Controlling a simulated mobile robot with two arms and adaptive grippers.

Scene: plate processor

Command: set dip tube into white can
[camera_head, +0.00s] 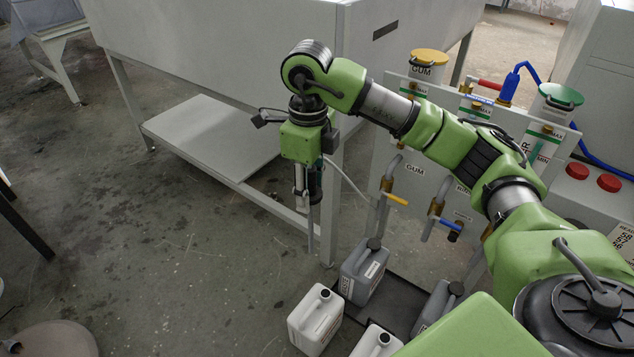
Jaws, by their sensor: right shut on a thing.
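My right gripper (307,200) hangs from the green arm in the middle of the view. It is shut on the dip tube (310,235), a thin grey tube that points down, nearly upright. One white can (312,322) stands on the floor at the bottom, below the tube's lower end and apart from it. A second white can (374,345) stands to its right, partly cut off by the frame and my arm. My left gripper is not in view.
A grey can (365,272) stands on a dark tray behind the white cans; another grey can (432,305) is partly hidden. A panel with hose fittings, marked GUM (415,170), stands behind. A large grey machine (220,50) fills the back.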

